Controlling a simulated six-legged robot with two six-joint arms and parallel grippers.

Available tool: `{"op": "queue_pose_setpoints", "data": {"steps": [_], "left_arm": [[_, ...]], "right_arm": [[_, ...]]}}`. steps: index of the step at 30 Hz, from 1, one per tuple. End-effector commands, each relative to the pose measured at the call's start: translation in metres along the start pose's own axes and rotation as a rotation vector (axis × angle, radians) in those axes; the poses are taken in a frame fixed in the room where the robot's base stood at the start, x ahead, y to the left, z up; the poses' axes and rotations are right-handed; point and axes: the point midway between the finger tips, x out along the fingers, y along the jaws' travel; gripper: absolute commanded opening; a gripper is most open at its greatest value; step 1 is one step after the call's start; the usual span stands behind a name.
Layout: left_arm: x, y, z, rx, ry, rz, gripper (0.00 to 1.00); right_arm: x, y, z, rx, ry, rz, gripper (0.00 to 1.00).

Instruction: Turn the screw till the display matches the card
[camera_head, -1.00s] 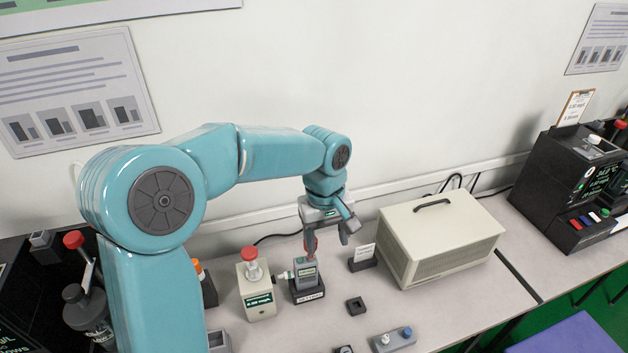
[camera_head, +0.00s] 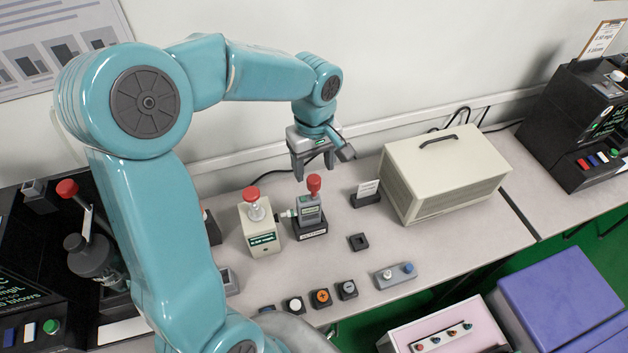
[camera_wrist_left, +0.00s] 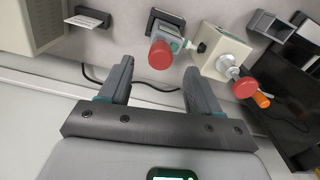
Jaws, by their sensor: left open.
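The handheld tester (camera_head: 309,212) stands upright in a dark base, with a red-topped knob (camera_head: 314,184) on it. The knob also shows in the left wrist view (camera_wrist_left: 160,55). My right gripper is not in view.
A large cream case (camera_head: 445,175) stands right of the card. A small black square holder (camera_head: 358,242), several round buttons (camera_head: 321,298) and a grey two-knob block (camera_head: 395,275) lie in front. Dark equipment (camera_head: 95,255) fills the left side. Bare bench lies around the square holder.

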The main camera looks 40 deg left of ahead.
Motion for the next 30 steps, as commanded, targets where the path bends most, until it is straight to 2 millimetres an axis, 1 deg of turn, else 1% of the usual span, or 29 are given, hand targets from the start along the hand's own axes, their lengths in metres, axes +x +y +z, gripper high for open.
{"op": "queue_pose_setpoints", "data": {"steps": [1, 6, 9, 12, 17, 24, 26, 27, 29, 30], "left_arm": [[0.012, -0.001, 0.000, 0.000, -0.002, -0.005, 0.63], [0.046, 0.000, -0.001, 0.001, -0.003, -0.005, 0.63], [0.061, 0.001, -0.002, 0.001, -0.002, -0.003, 0.63], [0.072, 0.001, -0.002, 0.002, -0.001, -0.003, 0.63], [0.079, 0.001, -0.003, 0.001, -0.001, 0.000, 0.63], [0.079, 0.002, -0.003, 0.001, 0.000, 0.000, 0.63], [0.079, 0.002, -0.003, 0.001, 0.000, 0.000, 0.43], [0.079, 0.002, -0.003, 0.001, 0.000, 0.001, 0.30], [0.079, 0.002, -0.003, 0.001, 0.000, 0.001, 0.11], [0.079, 0.002, -0.003, 0.002, 0.000, 0.001, 0.03]], "right_arm": [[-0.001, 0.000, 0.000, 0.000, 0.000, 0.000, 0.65], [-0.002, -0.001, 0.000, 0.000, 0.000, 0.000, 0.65], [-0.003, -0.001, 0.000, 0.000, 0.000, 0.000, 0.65], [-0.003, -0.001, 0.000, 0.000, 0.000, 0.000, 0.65], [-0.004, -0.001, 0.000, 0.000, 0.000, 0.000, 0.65], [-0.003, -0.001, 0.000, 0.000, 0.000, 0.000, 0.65], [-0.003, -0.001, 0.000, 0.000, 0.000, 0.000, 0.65], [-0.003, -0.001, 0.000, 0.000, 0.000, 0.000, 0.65], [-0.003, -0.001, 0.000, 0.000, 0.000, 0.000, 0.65], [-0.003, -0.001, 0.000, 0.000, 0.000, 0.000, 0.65]]}}
